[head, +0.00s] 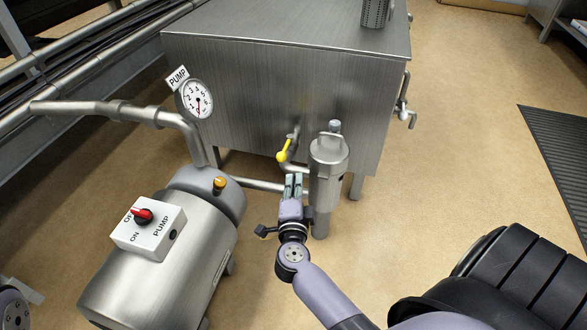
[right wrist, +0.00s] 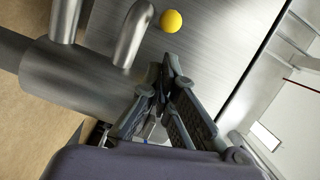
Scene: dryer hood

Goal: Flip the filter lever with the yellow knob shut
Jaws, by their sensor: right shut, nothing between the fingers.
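The filter lever with the yellow knob (head: 282,156) is on the pipework in front of the steel tank, just left of the upright filter housing (head: 328,172). It slants down to the left from its pivot. The round yellow knob (right wrist: 172,20) also shows near the top of the right wrist view, beyond the fingertips. My right gripper (head: 294,178) is shut and empty, just below the knob and left of the housing. In the right wrist view its fingertips (right wrist: 161,80) are together, with a visible gap to the knob. My left gripper is not in view.
The steel tank (head: 285,85) stands behind the lever. A pump (head: 165,255) with a red-knobbed switch box (head: 150,228) is at left, below a gauge (head: 198,100). A bent pipe (right wrist: 134,35) is beside the knob. Floor (head: 450,130) is open at right.

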